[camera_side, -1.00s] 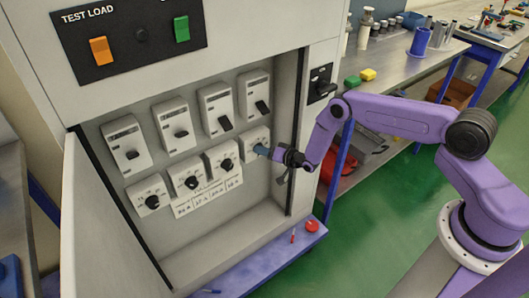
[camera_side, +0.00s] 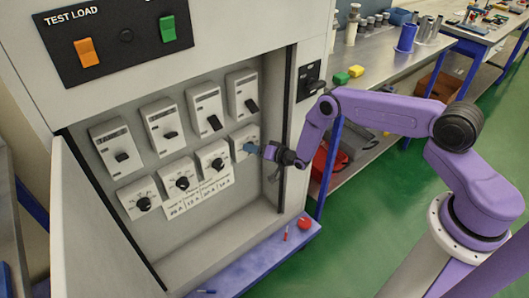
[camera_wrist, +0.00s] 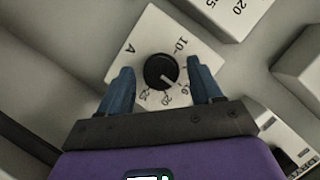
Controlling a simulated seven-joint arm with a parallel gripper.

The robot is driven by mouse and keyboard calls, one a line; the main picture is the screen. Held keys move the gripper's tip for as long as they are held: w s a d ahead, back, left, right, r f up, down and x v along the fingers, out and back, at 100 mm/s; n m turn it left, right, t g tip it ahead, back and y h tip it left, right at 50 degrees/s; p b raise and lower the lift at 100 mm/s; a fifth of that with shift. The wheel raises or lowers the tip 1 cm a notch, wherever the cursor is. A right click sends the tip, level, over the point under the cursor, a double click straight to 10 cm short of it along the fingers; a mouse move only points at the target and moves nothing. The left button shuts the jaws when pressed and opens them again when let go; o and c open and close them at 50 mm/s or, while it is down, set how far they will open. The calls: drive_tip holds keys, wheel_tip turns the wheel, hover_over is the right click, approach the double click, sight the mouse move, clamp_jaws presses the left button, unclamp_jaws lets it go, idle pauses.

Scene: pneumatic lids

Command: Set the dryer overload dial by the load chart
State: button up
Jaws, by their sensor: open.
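In the wrist view, a pale square dial plate (camera_wrist: 147,48) carries a round black knob (camera_wrist: 158,68). The plate is marked "A" and has numbers around the knob, including 10 near the top right. The knob's pale mark points to the lower right, near a number that looks like 16. My gripper (camera_wrist: 160,71) is open, with one blue finger on each side of the knob and gaps between. In the side view, my gripper (camera_side: 249,148) is at the rightmost lower dial plate (camera_side: 244,134) and hides its knob. A printed chart (camera_side: 198,194) hangs below the dials.
Three other dials (camera_side: 143,204) stand left in the lower row, below several switch units (camera_side: 162,126). The open cabinet door (camera_side: 95,235) is at left, the cabinet's right frame close to my arm. A test load panel (camera_side: 126,60) is above. A red object (camera_side: 304,223) lies on the lower ledge.

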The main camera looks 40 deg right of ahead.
drive_tip(key=v, duration=1.7)
drive_tip(key=shift+s+d, duration=0.15)
drive_tip(key=s+a+r+n+g+y, duration=0.1)
drive_tip(key=s+a+r+n+g, duration=0.1)
drive_tip(key=a+r+n+g, duration=0.9)
drive_tip(key=s+a+r+n+h, duration=0.1)
drive_tip(key=s+a+r+n, duration=0.1)
drive_tip(key=s+r, duration=0.6)
drive_tip(key=s+a+r+n+h, duration=0.1)
drive_tip(key=s+a+r+n, duration=0.1)
drive_tip(key=s+r, duration=0.6)
drive_tip(key=s+d+r+n+g+h, duration=0.1)
drive_tip(key=s+d+n, duration=0.1)
drive_tip(key=s+d, duration=0.2)
drive_tip(key=s+d+r+n+g+h, duration=0.1)
drive_tip(key=s+d, duration=0.3)
drive_tip(key=s, duration=0.7)
drive_tip(key=shift+r+n+g+h, duration=0.3)
drive_tip(key=shift+r+n+g, duration=0.1)
drive_tip(key=shift+r+g, duration=0.1)
